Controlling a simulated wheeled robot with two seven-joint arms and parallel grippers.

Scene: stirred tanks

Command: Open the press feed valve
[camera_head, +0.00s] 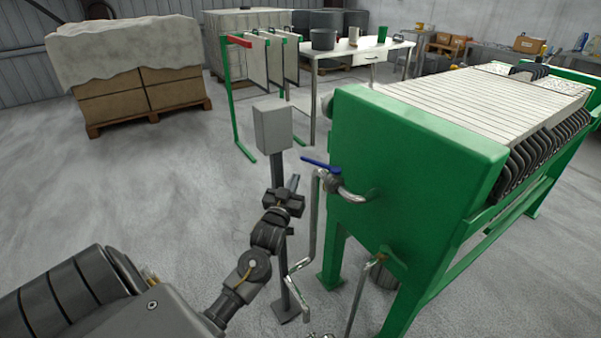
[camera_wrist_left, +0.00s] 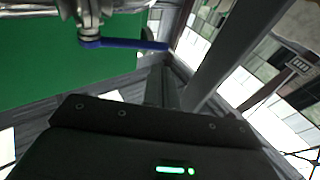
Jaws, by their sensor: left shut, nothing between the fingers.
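The press feed valve has a blue lever handle (camera_head: 320,164) and sits on a grey pipe at the end of the green press (camera_head: 410,165). The handle lies across the pipe, its free end pointing left in the head view. In the left wrist view the blue handle (camera_wrist_left: 125,43) shows at the top, its free end to the right, with the green press end (camera_wrist_left: 60,60) behind. My left gripper (camera_head: 293,183) is shut and empty, left of and slightly below the handle, with a gap between them in the picture. Its fingers (camera_wrist_left: 163,86) also show in the wrist view. My right gripper is out of view.
A grey box on a post (camera_head: 272,126) stands just behind my left gripper. The vertical feed pipe (camera_head: 313,225) runs down beside the press. A green rack (camera_head: 233,100), a table (camera_head: 350,52) and a covered pallet (camera_head: 140,90) stand farther back. Floor at left is clear.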

